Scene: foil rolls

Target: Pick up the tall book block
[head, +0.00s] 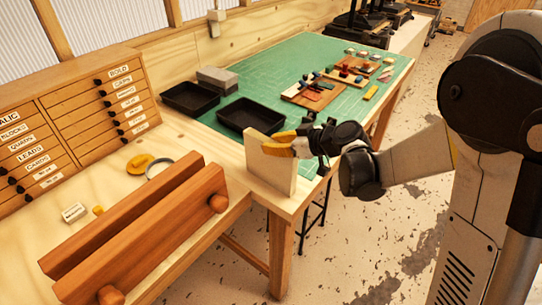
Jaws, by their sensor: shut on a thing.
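The tall book block (269,166) is a pale, upright slab at the corner of the wooden bench, at the near edge of the green mat. My gripper (292,145), with yellow fingertips, reaches in from the right and is shut on the upper part of the block. The fingertips cover part of its top right side. The block looks upright; I cannot tell whether its bottom touches the bench.
A wooden press (140,235) lies left of the block. Black trays (250,116) and a grey block (217,79) stand behind it. A labelled drawer cabinet (75,125) is at left. Boards with small coloured pieces (314,94) lie on the green mat (285,62).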

